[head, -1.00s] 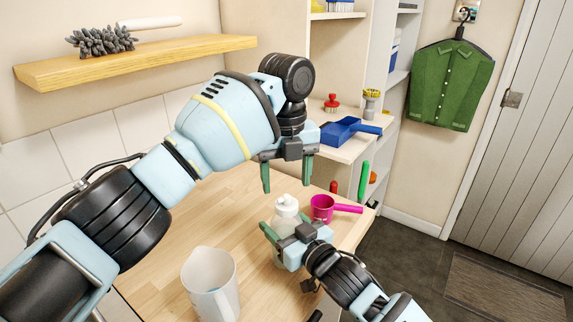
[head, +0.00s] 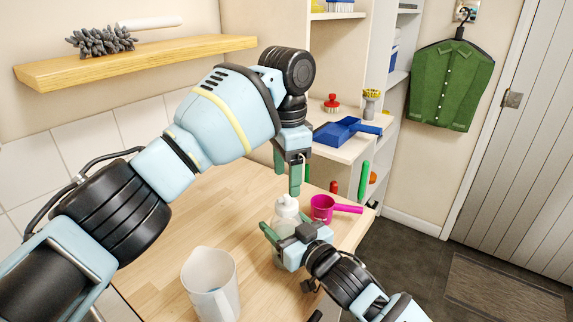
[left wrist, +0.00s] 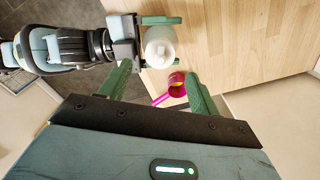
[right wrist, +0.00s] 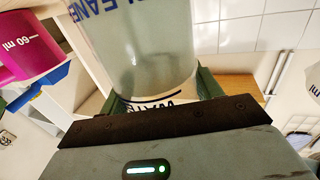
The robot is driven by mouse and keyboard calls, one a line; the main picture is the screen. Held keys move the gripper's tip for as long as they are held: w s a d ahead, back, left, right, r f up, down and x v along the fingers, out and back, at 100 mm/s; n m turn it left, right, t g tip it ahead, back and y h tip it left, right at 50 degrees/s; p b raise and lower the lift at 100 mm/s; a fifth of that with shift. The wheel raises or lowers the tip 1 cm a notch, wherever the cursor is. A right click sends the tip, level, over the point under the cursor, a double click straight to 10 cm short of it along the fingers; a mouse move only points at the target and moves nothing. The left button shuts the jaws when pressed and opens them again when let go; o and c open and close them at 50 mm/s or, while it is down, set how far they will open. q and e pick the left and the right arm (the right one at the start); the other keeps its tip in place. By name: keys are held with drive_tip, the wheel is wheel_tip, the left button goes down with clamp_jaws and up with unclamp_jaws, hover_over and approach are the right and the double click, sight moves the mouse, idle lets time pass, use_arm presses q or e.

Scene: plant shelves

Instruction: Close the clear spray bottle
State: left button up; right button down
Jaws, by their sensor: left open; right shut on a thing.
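The clear spray bottle (head: 285,214) stands on the wooden worktop with a white top. It also shows from above in the left wrist view (left wrist: 160,47) and close up, with printed lettering, in the right wrist view (right wrist: 140,50). My right gripper (head: 275,236) is shut on the bottle's body. My left gripper (head: 287,184) is open and empty above the bottle, fingers pointing down. In the left wrist view its fingers (left wrist: 160,88) stand apart, with the bottle beyond their tips. The head view does not show clearly whether the left fingers touch the bottle.
A white jug (head: 208,283) stands at the front left of the worktop (head: 165,235). A blue dustpan (head: 342,131) and brushes sit on the shelf behind.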

sight(286, 196)
use_arm(q)
drive_tip(key=n, duration=0.6)
drive_tip(key=shift+r+n, duration=0.2)
drive_tip(key=shift+n, duration=0.1)
drive_tip(key=n, duration=0.6)
drive_tip(key=shift+r, duration=0.2)
drive_tip(key=n, duration=0.6)
drive_tip(key=shift+r+n, duration=0.2)
drive_tip(key=shift+n, duration=0.1)
drive_tip(key=n, duration=0.5)
drive_tip(key=shift+r, duration=0.15)
drive_tip(key=shift+f, duration=4.05)
